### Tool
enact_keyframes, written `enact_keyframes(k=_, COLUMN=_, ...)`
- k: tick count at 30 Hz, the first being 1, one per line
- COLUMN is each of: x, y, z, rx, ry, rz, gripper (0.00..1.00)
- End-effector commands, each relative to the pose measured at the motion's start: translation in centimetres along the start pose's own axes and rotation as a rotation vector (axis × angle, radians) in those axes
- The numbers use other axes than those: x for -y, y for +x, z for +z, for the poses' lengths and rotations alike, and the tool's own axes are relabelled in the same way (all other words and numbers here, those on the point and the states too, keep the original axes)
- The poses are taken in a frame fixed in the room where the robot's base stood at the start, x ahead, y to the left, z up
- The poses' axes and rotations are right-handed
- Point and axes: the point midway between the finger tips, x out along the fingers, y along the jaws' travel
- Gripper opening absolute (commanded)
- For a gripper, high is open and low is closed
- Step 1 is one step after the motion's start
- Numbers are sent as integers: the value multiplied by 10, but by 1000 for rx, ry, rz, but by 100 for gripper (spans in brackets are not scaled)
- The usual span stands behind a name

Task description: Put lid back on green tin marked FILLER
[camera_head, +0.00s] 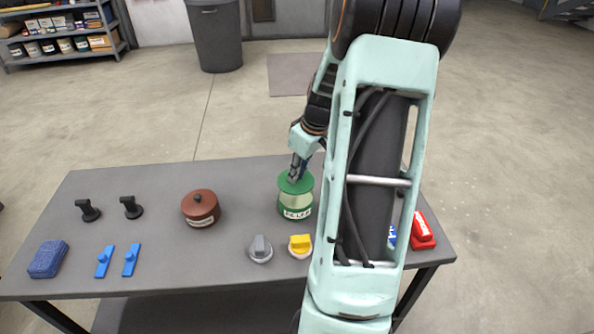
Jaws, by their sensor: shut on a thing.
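The green tin (284,208) stands on the table right of centre, with a white label on its front whose letters are only partly readable. A green round lid (290,187) is at the top of the tin. My gripper (295,174) is above the tin, pointing down, shut on the lid at its top middle. The lid looks roughly level and over the tin's mouth. I cannot tell whether it rests on the rim or hangs just above it. The fingertips and any knob between them are too small to make out.
A brown lidded pot (201,208) stands left of the tin. Black handles, blue pieces and a blue sponge (48,259) are at left.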

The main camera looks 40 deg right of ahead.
Motion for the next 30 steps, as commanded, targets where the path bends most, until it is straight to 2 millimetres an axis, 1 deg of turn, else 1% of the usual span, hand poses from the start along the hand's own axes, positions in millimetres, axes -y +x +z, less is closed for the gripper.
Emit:
enact_keyframes(k=1, x=0, y=7, z=2, rx=0, ry=0, rz=-1, gripper=0)
enact_keyframes(k=9, x=0, y=33, z=10, rx=1, ry=0, rz=-1, gripper=0)
enact_keyframes(k=15, x=0, y=47, z=13, rx=0, ry=-1, rz=0, gripper=0)
enact_keyframes(k=19, x=0, y=50, z=14, rx=0, ry=0, rz=0, gripper=0)
enact_keyframes(k=30, x=0, y=50, z=14, rx=0, ry=0, rz=0, gripper=0)
